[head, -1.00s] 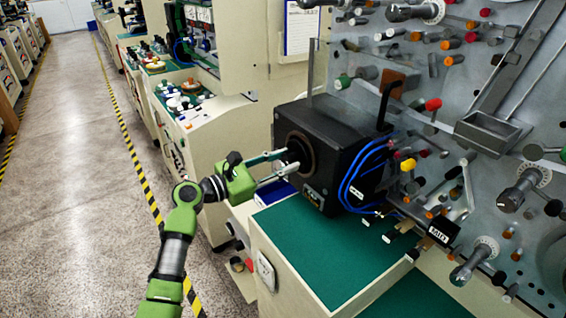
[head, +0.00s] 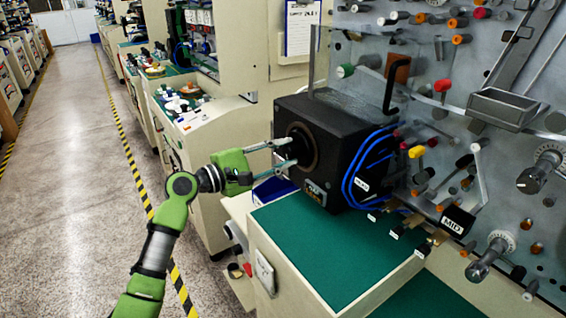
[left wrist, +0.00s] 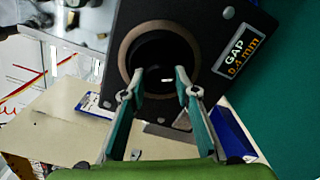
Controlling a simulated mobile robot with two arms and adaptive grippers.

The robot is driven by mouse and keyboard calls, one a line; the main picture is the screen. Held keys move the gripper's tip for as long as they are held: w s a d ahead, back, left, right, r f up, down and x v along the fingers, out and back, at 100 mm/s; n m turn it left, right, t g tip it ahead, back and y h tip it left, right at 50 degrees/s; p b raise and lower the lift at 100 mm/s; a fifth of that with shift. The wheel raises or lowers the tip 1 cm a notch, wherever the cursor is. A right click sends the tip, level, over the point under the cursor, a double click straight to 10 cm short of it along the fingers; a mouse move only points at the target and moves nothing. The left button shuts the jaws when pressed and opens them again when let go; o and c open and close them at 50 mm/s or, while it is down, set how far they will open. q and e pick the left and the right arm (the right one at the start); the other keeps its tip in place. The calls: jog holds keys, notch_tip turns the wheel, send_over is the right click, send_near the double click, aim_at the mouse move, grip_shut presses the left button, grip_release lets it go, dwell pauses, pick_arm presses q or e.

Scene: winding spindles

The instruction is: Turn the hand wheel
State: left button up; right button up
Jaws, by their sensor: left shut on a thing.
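The hand wheel (head: 311,152) is a round dark hub with a brownish ring on the left face of a black box (head: 340,125). In the left wrist view the wheel (left wrist: 158,50) shows nearly face-on. My left gripper (head: 290,152) comes in from the left, its two fingers reaching the wheel's centre. In the left wrist view its fingertips (left wrist: 161,74) are shut on the hub of the wheel, some distance apart from each other. The exact contact is dark and hard to see. My right gripper is not in view.
The box stands on a green-topped bench (head: 305,245). Blue cables (head: 352,180) run along the box's right side. A grey panel (head: 440,65) with many pegs and knobs rises behind. A blue item (head: 274,189) lies below the gripper. Floor at the left is open.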

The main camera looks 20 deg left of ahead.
pick_arm(q)
jog(key=m+b, duration=0.2)
jog(key=m, duration=0.1)
jog(key=m+b, duration=0.3)
jog(key=shift+f+m, duration=0.2)
jog(key=shift+m, duration=0.1)
jog(key=m+b, duration=0.3)
jog(key=shift+r, duration=0.1)
jog(key=shift+m+b, duration=0.4)
jog(key=shift+m, duration=0.4)
jog(key=o, duration=1.1)
jog(key=shift+r, duration=0.15)
jog(key=v, duration=1.2)
